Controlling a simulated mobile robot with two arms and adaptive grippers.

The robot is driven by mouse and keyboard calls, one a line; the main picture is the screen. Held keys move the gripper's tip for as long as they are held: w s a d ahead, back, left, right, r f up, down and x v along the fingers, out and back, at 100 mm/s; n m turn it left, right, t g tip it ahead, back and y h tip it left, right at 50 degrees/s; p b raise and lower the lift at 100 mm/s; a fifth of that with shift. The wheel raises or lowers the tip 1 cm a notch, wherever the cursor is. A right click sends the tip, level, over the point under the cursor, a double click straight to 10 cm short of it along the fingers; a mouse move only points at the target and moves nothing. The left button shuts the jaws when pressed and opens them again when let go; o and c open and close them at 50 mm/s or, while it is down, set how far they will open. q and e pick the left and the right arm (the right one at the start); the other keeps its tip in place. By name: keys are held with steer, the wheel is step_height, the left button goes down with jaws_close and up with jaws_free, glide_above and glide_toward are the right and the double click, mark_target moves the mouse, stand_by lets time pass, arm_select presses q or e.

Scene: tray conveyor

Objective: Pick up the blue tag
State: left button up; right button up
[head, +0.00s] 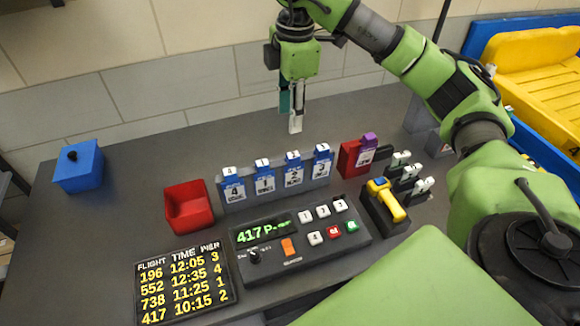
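Several blue tags with white labels stand upright in a row in a grey rack at mid-table. Their tops read 4, 1, 2 and 3: tag 4 (232,188), tag 1 (264,180), tag 2 (293,172) and tag 3 (322,163). My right gripper (291,108) hangs above and behind the rack, pointing down, apart from the tags. One finger looks pale grey and a teal part shows beside it. The fingers are seen nearly edge-on, so I cannot tell their opening. My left gripper is out of view.
A red bin (188,207), a blue box (79,167), a flight board (185,284) and a console (300,240) reading 417 stand on the dark table. A purple tag (367,147) sits in a red holder. A yellow scanner (386,198) is at right. The left-middle table is clear.

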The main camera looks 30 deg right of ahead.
steer(key=d, duration=0.1)
steer(key=p, duration=0.2)
glide_above(294, 155)
steer(key=f, duration=0.8)
steer(key=shift+a, duration=0.2)
steer(key=f+p, duration=0.1)
steer(key=f, duration=0.1)
steer(key=f+p, duration=0.1)
steer(key=f, duration=0.1)
steer(key=shift+d+f, duration=0.2)
steer(key=shift+f, duration=0.5)
jaws_close()
